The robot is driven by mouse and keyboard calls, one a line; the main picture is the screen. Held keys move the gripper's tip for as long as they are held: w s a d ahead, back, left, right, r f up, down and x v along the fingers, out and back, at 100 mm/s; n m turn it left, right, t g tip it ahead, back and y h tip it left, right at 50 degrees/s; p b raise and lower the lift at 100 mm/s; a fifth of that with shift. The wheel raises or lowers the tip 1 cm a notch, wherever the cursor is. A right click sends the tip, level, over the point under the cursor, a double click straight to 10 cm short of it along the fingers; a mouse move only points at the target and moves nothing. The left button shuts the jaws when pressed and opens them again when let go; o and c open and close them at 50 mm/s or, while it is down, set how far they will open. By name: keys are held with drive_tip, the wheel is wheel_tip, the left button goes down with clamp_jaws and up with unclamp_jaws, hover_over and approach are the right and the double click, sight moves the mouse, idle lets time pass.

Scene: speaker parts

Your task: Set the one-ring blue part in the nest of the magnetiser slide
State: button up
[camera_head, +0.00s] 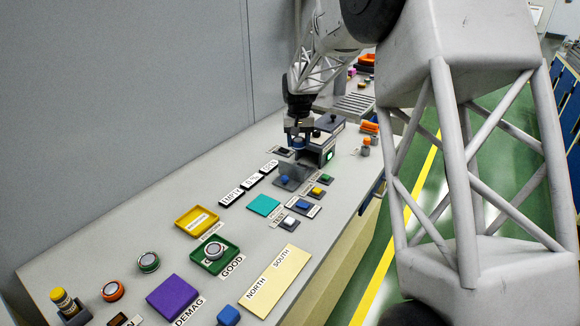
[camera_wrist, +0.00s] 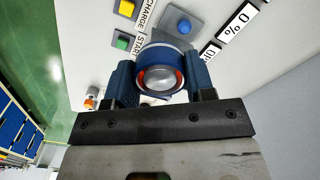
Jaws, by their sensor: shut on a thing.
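My gripper (camera_wrist: 162,80) is shut on a round blue part (camera_wrist: 166,53), with one blue finger on each side of it. The part shows a dark blue rim, orange-red inside and a silver dome in the middle. The held part is too small there to make out clearly. The slide's nest cannot be made out, and the gripper and part cover the area below them in the wrist view.
A grey plate with a blue knob (camera_head: 285,180) lies in front of the magnetiser; it also shows in the wrist view (camera_wrist: 184,27). Yellow (camera_head: 317,191) and green (camera_head: 326,179) buttons stand to its right. A green tray (camera_head: 232,262) holds a round part nearer the front.

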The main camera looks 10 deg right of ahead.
drive_tip(key=w+d+f+m, duration=0.15)
drive_tip(key=w+d, duration=0.25)
drive_tip(key=w, duration=0.4)
drive_tip(key=w+f+m, duration=0.1)
drive_tip(key=w+f, duration=0.1)
drive_tip(key=f, duration=0.1)
drive_tip(key=w+f+m, duration=0.2)
drive_tip(key=f, duration=0.2)
drive_tip(key=w+f+m, duration=0.2)
drive_tip(key=f, duration=0.2)
drive_tip(key=shift+w+d, duration=0.25)
drive_tip(key=shift+w, duration=0.15)
drive_tip(key=shift+w+f+m, duration=0.25)
drive_tip(key=shift+f+m, duration=0.1)
drive_tip(key=shift+f, duration=0.1)
drive_tip(key=shift+f, duration=0.1)
drive_tip(key=shift+f, duration=2.4)
drive_tip(key=shift+f, duration=0.55)
drive_tip(key=o, duration=1.1)
drive_tip(key=shift+o, duration=0.2)
